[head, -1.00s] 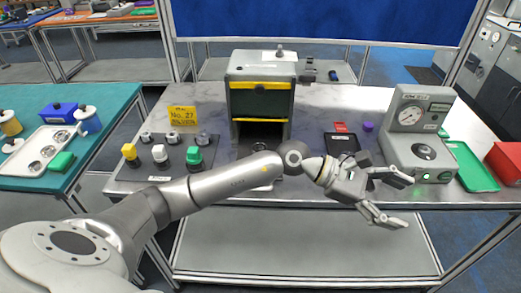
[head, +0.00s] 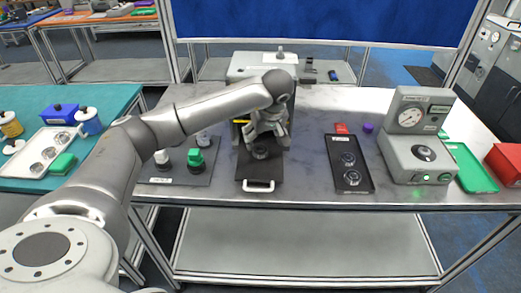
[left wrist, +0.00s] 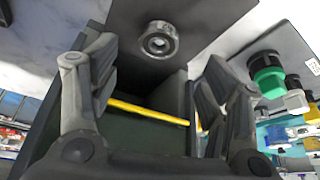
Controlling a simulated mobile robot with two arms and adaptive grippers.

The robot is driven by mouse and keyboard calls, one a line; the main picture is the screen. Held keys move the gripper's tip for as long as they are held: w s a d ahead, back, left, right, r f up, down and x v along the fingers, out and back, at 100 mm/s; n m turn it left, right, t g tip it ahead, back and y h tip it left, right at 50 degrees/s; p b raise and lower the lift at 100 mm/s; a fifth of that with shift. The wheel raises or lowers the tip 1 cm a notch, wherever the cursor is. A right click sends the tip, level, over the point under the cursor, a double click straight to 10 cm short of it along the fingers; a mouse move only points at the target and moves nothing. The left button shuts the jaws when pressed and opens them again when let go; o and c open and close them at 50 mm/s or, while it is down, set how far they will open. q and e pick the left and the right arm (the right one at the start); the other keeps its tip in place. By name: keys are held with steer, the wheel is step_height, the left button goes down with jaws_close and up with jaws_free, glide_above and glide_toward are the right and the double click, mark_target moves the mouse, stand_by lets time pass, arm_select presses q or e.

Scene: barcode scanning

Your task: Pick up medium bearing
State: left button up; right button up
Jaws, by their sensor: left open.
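A dark metal bearing (head: 261,153) lies on the pulled-out dark drawer plate (head: 262,171) in front of the yellow-trimmed machine. My left gripper (head: 264,138) points down just above and behind it. In the left wrist view, the bearing (left wrist: 158,40) shows its round centre hole and lies beyond the open fingers (left wrist: 155,75), roughly in line with the gap between them; nothing is held. Two more bearings (head: 348,158) lie in a black tray (head: 359,187) to the right. I cannot tell by size which bearing is the medium one. My right gripper is out of view.
The plate has a white handle (head: 258,186) at its front. A grey board with a green-topped part (head: 195,158) stands to the left. A grey gauge device (head: 410,165) and a green tray (head: 470,170) stand to the right. Bare table lies between plate and black tray.

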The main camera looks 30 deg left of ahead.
mark_target(260, 151)
arm_select(q)
steer(key=shift+x, duration=0.95)
steer(key=shift+w+a+f+p, duration=0.1)
steer(key=shift+a+f+p, duration=0.05)
steer(key=shift+f+p, duration=0.45)
steer(key=p+x, duration=0.1)
steer(key=x, duration=0.2)
steer(key=shift+f, duration=0.2)
steer(key=shift+w+a+f, duration=0.1)
steer(key=shift+w+f, duration=0.1)
steer(key=shift+f, duration=0.1)
steer(key=shift+c, duration=0.5)
steer(key=c, duration=1.1)
steer(key=shift+r, duration=0.1)
